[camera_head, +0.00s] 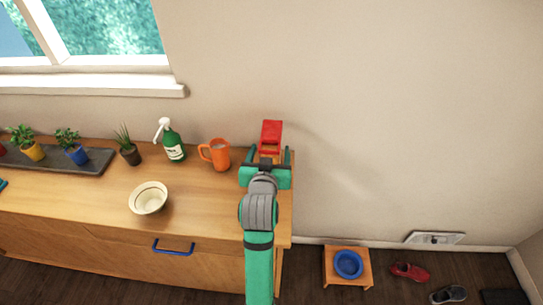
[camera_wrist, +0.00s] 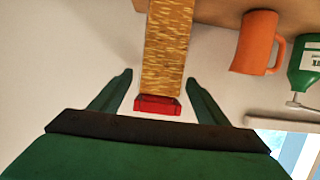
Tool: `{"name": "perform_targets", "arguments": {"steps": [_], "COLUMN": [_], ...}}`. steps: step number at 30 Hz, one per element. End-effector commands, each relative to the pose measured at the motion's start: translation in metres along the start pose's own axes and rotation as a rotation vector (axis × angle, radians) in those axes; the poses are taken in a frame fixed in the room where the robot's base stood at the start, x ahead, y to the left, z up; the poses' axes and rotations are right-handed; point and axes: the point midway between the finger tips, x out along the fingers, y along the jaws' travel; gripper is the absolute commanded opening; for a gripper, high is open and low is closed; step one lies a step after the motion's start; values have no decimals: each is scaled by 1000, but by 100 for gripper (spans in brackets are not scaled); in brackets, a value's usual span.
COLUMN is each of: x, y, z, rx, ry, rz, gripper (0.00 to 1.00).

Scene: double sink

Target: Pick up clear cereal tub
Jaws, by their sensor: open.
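The clear cereal tub (camera_wrist: 170,45) has a red lid and is full of golden flakes. In the head view its red lid (camera_head: 271,136) shows at the right end of the wooden counter, near the wall, with its lower body mostly hidden behind my gripper. My gripper (camera_head: 268,160) is open, its two green fingers on either side of the tub. In the wrist view the open fingers (camera_wrist: 158,85) stand apart from the tub, with a gap on each side, and the lid lies between them.
An orange mug (camera_head: 217,154) stands just left of the tub, and a green spray bottle (camera_head: 172,143) is beyond it. A cream bowl (camera_head: 149,198) sits nearer the front. Potted plants on a dark tray (camera_head: 98,160) are at the far left. The counter's right edge is close to the tub.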

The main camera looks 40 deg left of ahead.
Motion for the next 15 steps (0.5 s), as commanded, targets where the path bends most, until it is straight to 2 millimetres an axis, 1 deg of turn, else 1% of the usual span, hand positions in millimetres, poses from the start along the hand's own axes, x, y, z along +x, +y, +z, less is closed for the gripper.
{"name": "perform_targets", "arguments": {"steps": [6, 9, 12, 15], "x": [30, 41, 47, 48], "y": [0, 0, 1, 1], "z": [1, 2, 1, 1], "rx": [0, 0, 0, 0], "ry": [-1, -1, 0, 1], "rz": [-1, 1, 1, 1], "gripper": [69, 69, 69, 69]}}
